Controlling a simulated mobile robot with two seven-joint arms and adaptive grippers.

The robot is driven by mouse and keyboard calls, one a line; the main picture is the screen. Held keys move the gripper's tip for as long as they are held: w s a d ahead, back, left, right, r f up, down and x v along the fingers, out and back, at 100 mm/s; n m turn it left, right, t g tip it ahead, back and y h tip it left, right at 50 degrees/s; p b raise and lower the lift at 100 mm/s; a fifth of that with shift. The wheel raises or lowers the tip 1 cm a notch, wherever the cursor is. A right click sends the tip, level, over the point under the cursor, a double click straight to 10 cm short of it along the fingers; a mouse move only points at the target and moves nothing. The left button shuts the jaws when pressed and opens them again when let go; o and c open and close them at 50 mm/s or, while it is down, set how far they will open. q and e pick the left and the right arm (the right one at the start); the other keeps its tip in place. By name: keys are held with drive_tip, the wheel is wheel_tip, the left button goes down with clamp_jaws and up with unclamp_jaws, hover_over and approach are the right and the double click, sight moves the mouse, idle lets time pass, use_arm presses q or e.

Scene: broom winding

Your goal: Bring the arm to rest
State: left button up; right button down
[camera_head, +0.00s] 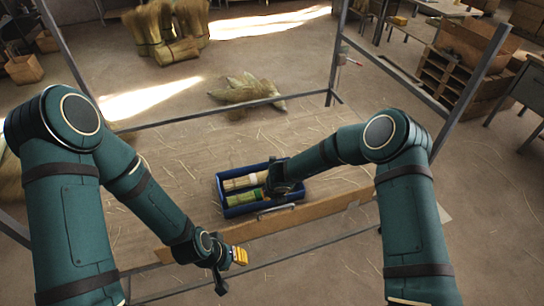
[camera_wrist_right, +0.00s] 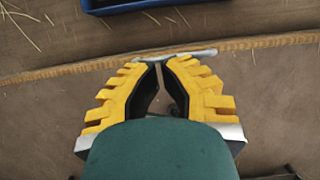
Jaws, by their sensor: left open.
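My left gripper (camera_head: 230,270) hangs open and empty in front of the wooden table's front edge in the head view, with yellow on its finger. My right arm reaches in from the right and its dark end is over the right part of a blue tray (camera_head: 232,211); its fingers are hidden there. In the right wrist view, the yellow right gripper fingers (camera_wrist_right: 160,62) are close together at the tips, near a pale bar by the wooden edge. I see nothing clearly held between them. The tray holds a pale bundle (camera_head: 240,182) and a green bundle (camera_head: 236,200).
The wooden table (camera_head: 170,150) has straw scattered over it and a raised front board (camera_head: 310,214). A metal frame post (camera_head: 338,50) rises at the back right. A straw bundle (camera_head: 245,90) lies behind the table. The table's left part is mostly clear.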

drive_tip(key=s+d+f+n+y+b, duration=0.1)
drive_tip(key=s+d+n+b, duration=0.1)
drive_tip(key=s+n, duration=0.6)
drive_tip(key=s+d+f+n+g+b, duration=0.1)
drive_tip(key=s+d+f+n+b, duration=0.1)
drive_tip(key=s+n, duration=0.6)
drive_tip(key=s+d+f+n+g+y+b, duration=0.1)
drive_tip(key=s+d+f+n+b, duration=0.1)
drive_tip(key=s+d+n, duration=0.3)
drive_tip(key=s+n+b, duration=0.1)
drive_tip(key=s+n, duration=0.3)
drive_tip(key=n, duration=0.5)
drive_tip(key=shift+d+f+n+y, duration=0.25)
drive_tip(key=shift+n+y, duration=0.05)
drive_tip(key=shift+d, duration=0.1)
